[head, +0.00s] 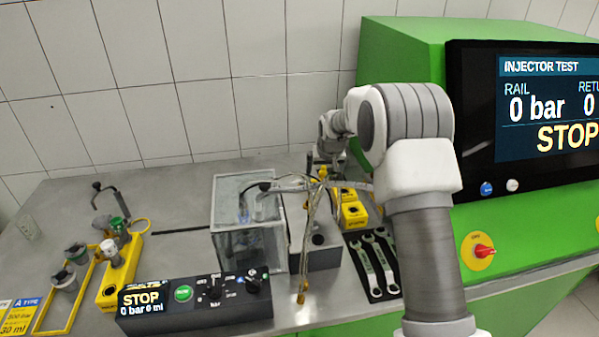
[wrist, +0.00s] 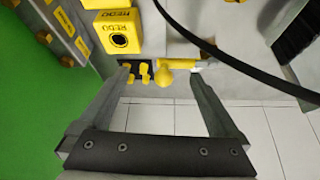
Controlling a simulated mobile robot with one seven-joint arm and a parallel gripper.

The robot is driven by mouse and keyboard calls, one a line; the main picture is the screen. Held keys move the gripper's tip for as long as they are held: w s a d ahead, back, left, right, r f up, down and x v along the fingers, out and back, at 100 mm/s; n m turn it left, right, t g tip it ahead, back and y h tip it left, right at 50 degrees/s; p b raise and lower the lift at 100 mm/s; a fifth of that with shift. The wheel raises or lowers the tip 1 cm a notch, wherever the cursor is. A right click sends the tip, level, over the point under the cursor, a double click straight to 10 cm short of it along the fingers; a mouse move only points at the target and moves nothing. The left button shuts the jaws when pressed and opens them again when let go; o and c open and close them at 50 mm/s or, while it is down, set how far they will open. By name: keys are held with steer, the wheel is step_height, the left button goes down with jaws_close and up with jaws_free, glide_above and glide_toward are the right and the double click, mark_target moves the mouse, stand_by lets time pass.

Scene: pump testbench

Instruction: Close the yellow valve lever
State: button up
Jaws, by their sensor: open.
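In the wrist view a yellow lever (wrist: 165,79) with a rounded end and a horizontal yellow bar lies between the fingertips of my gripper (wrist: 160,76). My gripper is open, with one finger on each side of the lever. I cannot tell whether either finger touches it. Two smaller yellow knobs (wrist: 144,73) sit just left of the lever, near the left fingertip. In the head view my arm reaches to the back of the bench and hides most of the area around my gripper.
A yellow block (wrist: 118,32) and a black hose (wrist: 232,62) are close in the wrist view. In the head view a glass tank (head: 232,243), a black control box (head: 225,310) and wrenches (head: 372,270) occupy the bench. A green machine (head: 400,50) stands at right.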

mark_target(322, 172)
steer(key=shift+a+r, duration=0.1)
steer(key=shift+a, duration=0.1)
steer(key=shift+w+r, duration=0.1)
steer(key=shift+r, duration=0.55)
steer(key=shift+a+r+p, duration=0.1)
steer(key=shift+r+p, duration=1.3)
steer(key=shift+r, duration=1.1)
